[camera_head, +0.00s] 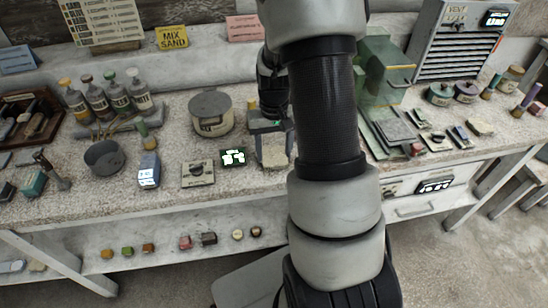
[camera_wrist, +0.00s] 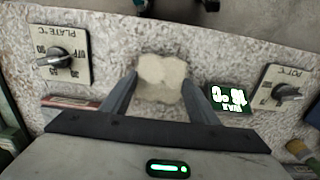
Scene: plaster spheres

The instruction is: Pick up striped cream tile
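A pale cream, uneven-edged tile (camera_wrist: 162,78) lies on the speckled worktop in the wrist view; I cannot make out stripes on it. It also shows in the head view (camera_head: 275,152), partly behind my arm. My gripper (camera_wrist: 161,80) has its two fingers spread, with the tips near the tile's two sides in the wrist view. I cannot tell whether they touch it or are above it.
A green-lit display (camera_head: 233,157) and a dial plate (camera_head: 198,173) are left of the tile. A round lidded pot (camera_head: 211,113) stands behind them. A green glass box (camera_head: 385,70) stands right of my arm. Another cream piece (camera_head: 480,127) lies far right.

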